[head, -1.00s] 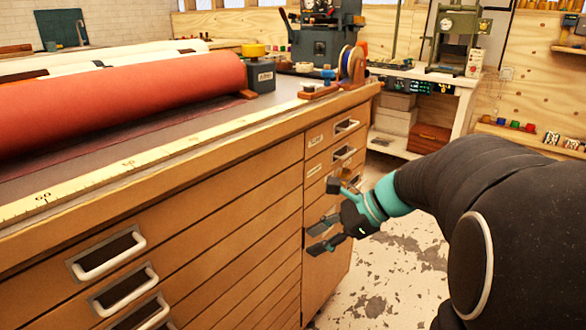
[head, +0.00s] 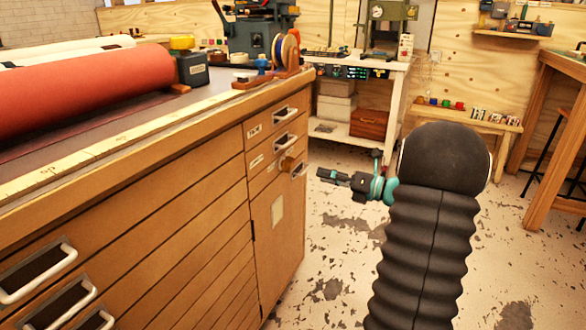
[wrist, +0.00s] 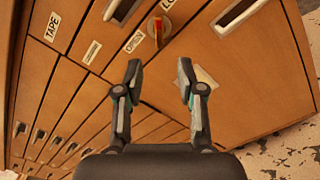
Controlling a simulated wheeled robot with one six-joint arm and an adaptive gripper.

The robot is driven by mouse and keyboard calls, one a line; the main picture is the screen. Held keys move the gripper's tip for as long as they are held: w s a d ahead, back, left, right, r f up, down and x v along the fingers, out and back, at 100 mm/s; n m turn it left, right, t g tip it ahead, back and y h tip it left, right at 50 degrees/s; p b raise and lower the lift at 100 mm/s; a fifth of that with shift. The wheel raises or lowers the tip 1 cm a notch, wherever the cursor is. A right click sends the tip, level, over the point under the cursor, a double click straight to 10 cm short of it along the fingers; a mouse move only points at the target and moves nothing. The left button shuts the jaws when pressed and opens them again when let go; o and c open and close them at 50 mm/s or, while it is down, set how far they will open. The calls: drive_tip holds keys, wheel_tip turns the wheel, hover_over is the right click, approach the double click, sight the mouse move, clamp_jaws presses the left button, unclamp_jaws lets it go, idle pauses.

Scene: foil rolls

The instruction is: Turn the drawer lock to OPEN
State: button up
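The drawer lock (wrist: 158,30) is a small round fitting with a red and orange knob on the wooden cabinet front. In the wrist view an OPEN label (wrist: 133,41) sits to its left, and a label starting "LO" (wrist: 168,4) sits above it, cut off by the frame edge. I cannot tell for sure which label the knob points at. My gripper (wrist: 158,72) is open and empty, its fingertips below the lock in the wrist view and apart from it. In the head view my gripper (head: 330,177) hangs in the air right of the cabinet.
The wooden cabinet (head: 205,215) has drawers with metal handles, and a pale paper (head: 277,212) is on its door. A red roll (head: 90,90) lies on top. A white bench (head: 385,100) stands behind. The floor (head: 330,265) right of the cabinet is clear.

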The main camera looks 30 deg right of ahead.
sight(287, 164)
drive_tip(key=x, duration=1)
drive_tip(key=shift+w+a, duration=0.25)
drive_tip(key=shift+a, duration=0.05)
